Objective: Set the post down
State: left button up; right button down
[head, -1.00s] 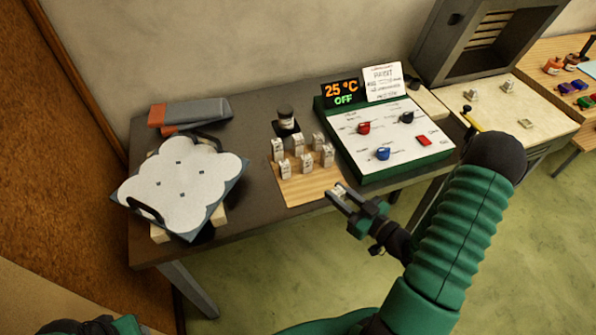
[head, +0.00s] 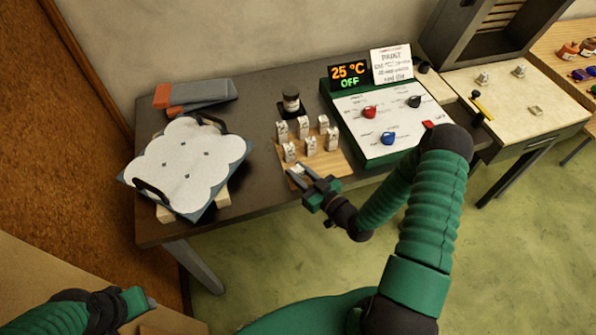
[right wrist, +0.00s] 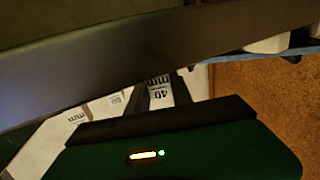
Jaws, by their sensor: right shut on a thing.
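My right gripper (head: 299,176) is shut on a small pale post (head: 297,169), over the front left part of the wooden board (head: 333,163). In the right wrist view a white post face printed "40 mm" (right wrist: 160,93) shows between the dark fingers. In the head view the fingers largely hide the held post; I cannot tell whether it touches the board. Several white labelled posts (head: 310,145) stand upright in two rows on the board, just behind the gripper. My left gripper (head: 145,302) is low at the left, off the table, its fingers unclear.
A green control box (head: 378,160) with knobs stands right of the board, its display reading 25 °C OFF. A dark jar (head: 291,101) is behind the posts. A white cloud-shaped panel (head: 186,157) lies to the left. The dark table (head: 235,215) is bare at front left.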

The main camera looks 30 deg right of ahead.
jog(key=shift+f, duration=0.1)
jog(key=shift+a, duration=0.1)
jog(key=shift+a+f, duration=0.1)
jog(key=c, duration=1.1)
grip_release()
jog(key=shift+r, duration=0.3)
jog(key=s, duration=0.4)
jog(key=s+d+b, duration=0.1)
jog(key=s, duration=0.3)
jog(key=s+d, duration=0.1)
jog(key=s, duration=0.3)
jog(key=shift+r+b, duration=0.2)
jog(key=shift+b, duration=0.1)
jog(key=shift+w, duration=0.1)
